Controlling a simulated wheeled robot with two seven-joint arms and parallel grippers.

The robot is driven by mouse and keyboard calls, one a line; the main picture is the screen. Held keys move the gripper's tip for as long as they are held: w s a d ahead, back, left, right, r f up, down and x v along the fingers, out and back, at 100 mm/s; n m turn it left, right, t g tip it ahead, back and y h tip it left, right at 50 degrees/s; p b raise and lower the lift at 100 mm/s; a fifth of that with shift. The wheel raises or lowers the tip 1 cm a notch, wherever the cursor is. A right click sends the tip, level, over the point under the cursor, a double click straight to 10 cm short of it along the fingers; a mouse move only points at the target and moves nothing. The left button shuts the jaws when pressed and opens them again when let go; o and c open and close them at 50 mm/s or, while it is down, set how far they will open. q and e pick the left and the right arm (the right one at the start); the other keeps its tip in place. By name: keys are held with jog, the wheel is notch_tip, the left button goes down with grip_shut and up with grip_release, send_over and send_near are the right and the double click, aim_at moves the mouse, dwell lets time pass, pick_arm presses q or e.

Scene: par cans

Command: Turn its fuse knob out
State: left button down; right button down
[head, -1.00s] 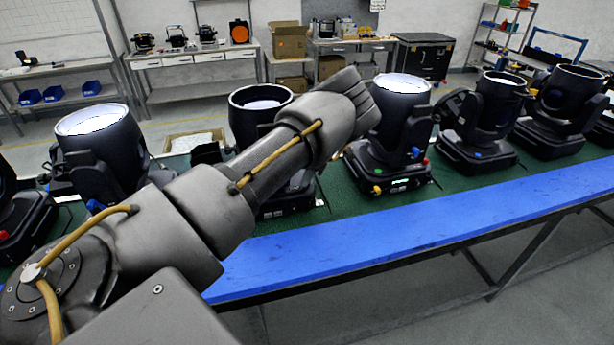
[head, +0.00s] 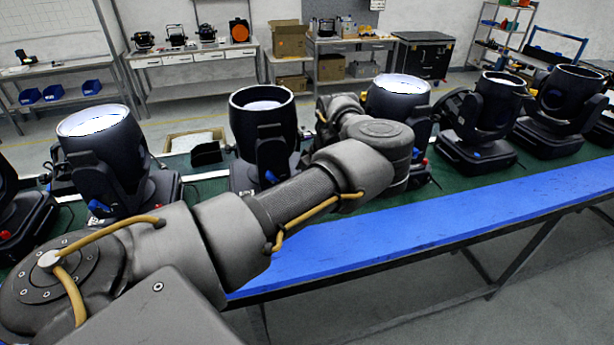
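Several black stage lights stand in a row on the green-topped bench. The light behind my arm (head: 400,92) has a bright lens on top, and my arm covers most of its base. A small red part (head: 425,161) shows at the right of that base. The light left of it (head: 262,115) faces up, with a blue part (head: 270,177) on its front; my arm hides its lower base. I cannot make out a fuse knob. My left arm reaches in from the lower left and bends back between these two lights; its gripper is hidden. My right gripper is out of view.
Another lit light (head: 100,150) stands at the left, and more lights (head: 480,120) stand at the right. A blue strip (head: 450,220) runs along the bench's front edge. An open box (head: 193,140) sits behind the lights. The floor in front is clear.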

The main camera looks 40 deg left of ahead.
pick_arm(q)
jog(key=shift+w, duration=0.1)
dwell(0.3)
jog(key=c, duration=1.3)
grip_release()
jog(key=shift+r, duration=0.1)
jog(key=shift+d+r+b, duration=0.15)
jog(key=shift+r+b, duration=0.2)
jog(key=shift+b, duration=0.05)
jog(key=shift+b+v, duration=1.9)
jog(key=shift+v, duration=3.05)
